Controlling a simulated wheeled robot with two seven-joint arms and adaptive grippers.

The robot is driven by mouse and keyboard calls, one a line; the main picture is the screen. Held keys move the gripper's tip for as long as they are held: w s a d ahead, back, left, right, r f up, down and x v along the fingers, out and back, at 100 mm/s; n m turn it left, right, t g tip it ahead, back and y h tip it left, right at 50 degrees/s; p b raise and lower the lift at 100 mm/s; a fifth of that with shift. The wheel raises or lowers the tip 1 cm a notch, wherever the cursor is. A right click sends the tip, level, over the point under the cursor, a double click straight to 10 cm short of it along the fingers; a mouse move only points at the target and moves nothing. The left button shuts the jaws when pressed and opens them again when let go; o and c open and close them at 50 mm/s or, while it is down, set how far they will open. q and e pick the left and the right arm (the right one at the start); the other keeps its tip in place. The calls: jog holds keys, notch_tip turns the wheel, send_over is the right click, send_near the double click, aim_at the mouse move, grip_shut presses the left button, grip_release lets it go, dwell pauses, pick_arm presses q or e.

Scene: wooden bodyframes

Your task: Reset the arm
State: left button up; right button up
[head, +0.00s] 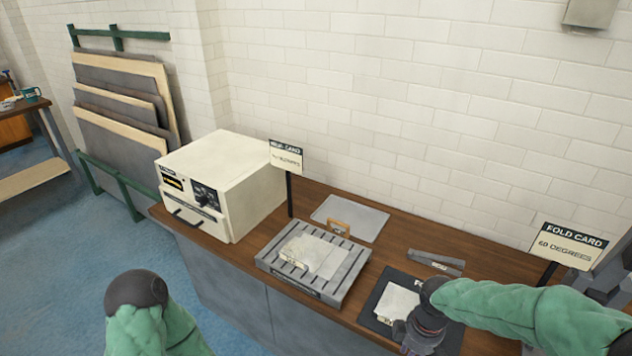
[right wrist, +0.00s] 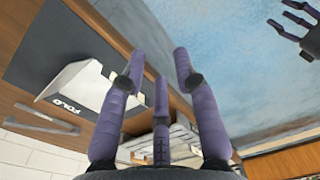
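My right gripper (right wrist: 160,68) shows in the right wrist view with its purple fingers spread and nothing between them. In the head view, my right arm comes in from the right, and the dark gripper (head: 424,333) is beside a white folded card (head: 397,304) on the black fold mat (head: 372,310). The white card also shows in the right wrist view (right wrist: 75,85), left of the fingers and apart from them. My left gripper (right wrist: 297,27) shows at the top right of the right wrist view, fingers spread, over blue floor. It is hidden in the head view, where my green left arm shows.
The wooden bench (head: 450,236) holds a cream machine (head: 222,185), a grey slotted tray (head: 268,262) with white pieces, a flat grey sheet (head: 350,217) and a grey metal strip (head: 437,263). A "FOLD CARD" sign (head: 570,246) stands at right. Blue floor (head: 60,260) is open at left.

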jog(key=s+a+f+m+y, duration=0.1)
jog(key=s+a+f+m, duration=0.2)
jog(key=f, duration=0.5)
jog(key=s+a+f+m+y, duration=0.1)
jog(key=s+a+f+m, duration=0.3)
jog(key=f, duration=0.4)
jog(key=s+a+f+m+y, duration=0.1)
jog(key=s+a+f+m, duration=0.3)
jog(key=f, duration=0.4)
jog(key=shift+a+f+m, duration=0.35)
jog(key=shift+a+m, duration=0.35)
jog(key=shift+m, duration=0.3)
